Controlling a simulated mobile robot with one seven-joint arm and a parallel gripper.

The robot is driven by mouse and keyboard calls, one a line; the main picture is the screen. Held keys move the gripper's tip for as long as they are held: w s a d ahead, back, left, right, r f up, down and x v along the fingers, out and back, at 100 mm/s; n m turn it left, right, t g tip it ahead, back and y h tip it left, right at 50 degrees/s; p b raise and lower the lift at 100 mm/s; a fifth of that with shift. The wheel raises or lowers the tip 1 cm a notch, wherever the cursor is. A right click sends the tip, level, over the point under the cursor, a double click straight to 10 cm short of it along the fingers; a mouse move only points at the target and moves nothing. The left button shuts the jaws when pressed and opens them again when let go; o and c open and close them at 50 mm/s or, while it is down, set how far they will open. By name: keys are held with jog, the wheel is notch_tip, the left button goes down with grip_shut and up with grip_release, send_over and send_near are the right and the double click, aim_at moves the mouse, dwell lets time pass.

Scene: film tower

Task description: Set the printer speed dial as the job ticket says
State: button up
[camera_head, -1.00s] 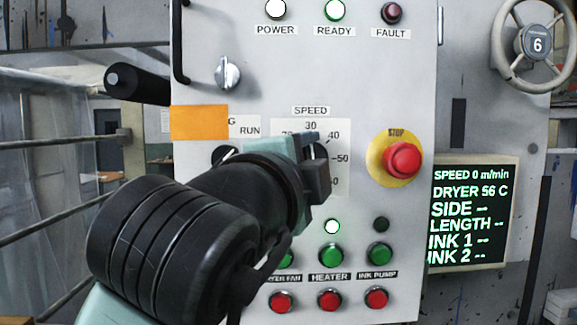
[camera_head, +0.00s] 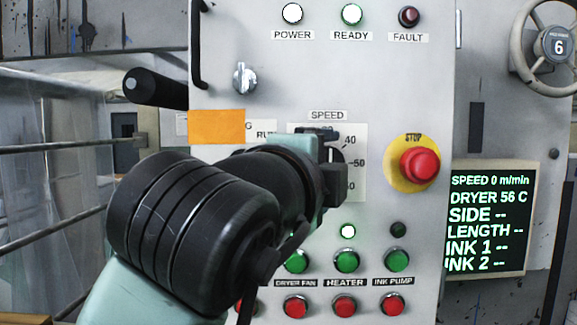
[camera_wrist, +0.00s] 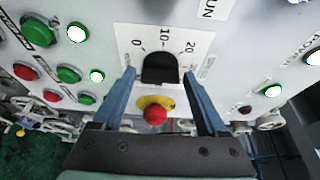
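The speed dial is a black knob on a white scale plate (camera_head: 357,180) under the SPEED label, mostly hidden behind my gripper (camera_head: 330,165) in the head view. In the wrist view the knob (camera_wrist: 160,69) sits between the two fingertips of my open gripper (camera_wrist: 158,76), with marks 0, 10 and 20 around it. Whether the fingers touch it I cannot tell. The knob's pointer is not clear. The display (camera_head: 491,222) reads SPEED 0 m/min. No readable job ticket shows.
A red stop button (camera_head: 418,166) on a yellow ring is right of the dial. Green buttons (camera_head: 346,260) and red buttons (camera_head: 344,305) sit below. A blank-looking orange card (camera_head: 216,126) covers part of a label to the left. A black handle (camera_head: 155,88) juts out at upper left.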

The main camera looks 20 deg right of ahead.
jog(key=shift+o, duration=0.5)
jog(key=b+v, duration=0.2)
jog(key=v, duration=1.1)
jog(key=shift+w, duration=0.1)
jog(key=s+a+r+n+t+y, duration=0.1)
jog(key=a+n+t+y, duration=0.3)
jog(key=n, duration=0.9)
jog(key=s+a+r+n+t+y, duration=0.1)
jog(key=a+r+n+t+y, duration=0.1)
jog(key=n+t+y, duration=0.5)
jog(key=a+n+t, duration=0.1)
jog(key=n+t, duration=0.1)
jog(key=n, duration=0.3)
jog(key=shift+s+a+n, duration=0.3)
jog(key=shift+a+n, duration=0.1)
